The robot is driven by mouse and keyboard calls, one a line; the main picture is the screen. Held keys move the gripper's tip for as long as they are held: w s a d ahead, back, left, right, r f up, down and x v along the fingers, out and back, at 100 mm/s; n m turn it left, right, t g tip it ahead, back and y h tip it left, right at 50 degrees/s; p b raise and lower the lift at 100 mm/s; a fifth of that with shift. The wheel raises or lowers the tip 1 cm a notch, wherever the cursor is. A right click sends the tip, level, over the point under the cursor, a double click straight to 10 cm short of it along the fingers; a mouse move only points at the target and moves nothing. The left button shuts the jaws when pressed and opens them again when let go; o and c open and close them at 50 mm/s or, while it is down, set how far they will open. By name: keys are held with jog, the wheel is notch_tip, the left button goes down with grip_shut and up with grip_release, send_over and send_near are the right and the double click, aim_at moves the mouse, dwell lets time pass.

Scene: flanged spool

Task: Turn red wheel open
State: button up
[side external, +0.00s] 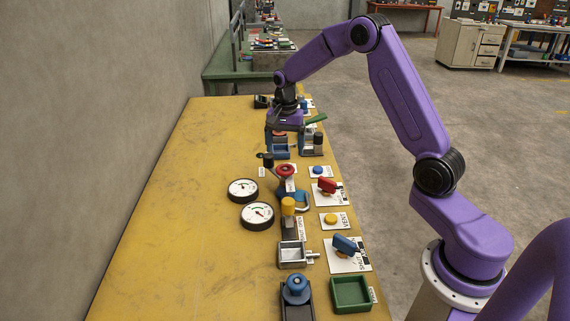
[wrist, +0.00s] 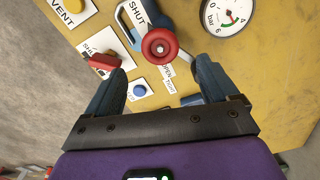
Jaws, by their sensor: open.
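The red wheel (side external: 285,170) is a round knob on a blue valve body, standing upright on the yellow bench. In the wrist view the red wheel (wrist: 160,45) shows from above with a pale hub, beside a SHUT label and an OPEN label. My gripper (wrist: 161,66) is open, with its two blue-grey fingers spread and nothing visible between them. The wheel appears just beyond the fingertips, roughly centred between them. In the side view my gripper (side external: 284,126) is above the bench, farther back than the wheel and apart from it; its fingertips are hard to make out there.
A red-handled lever (side external: 327,185) and a blue button (side external: 317,170) sit right of the wheel. Two round gauges (side external: 257,215) stand on its left. A yellow-topped fixture (side external: 288,205) is in front. The bench's left part (side external: 180,220) is clear.

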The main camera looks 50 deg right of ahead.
aim_at(285, 168)
notch_tip(285, 168, down, 7)
jog(key=shift+r, duration=0.1)
dwell(0.3)
jog(key=c, duration=1.1)
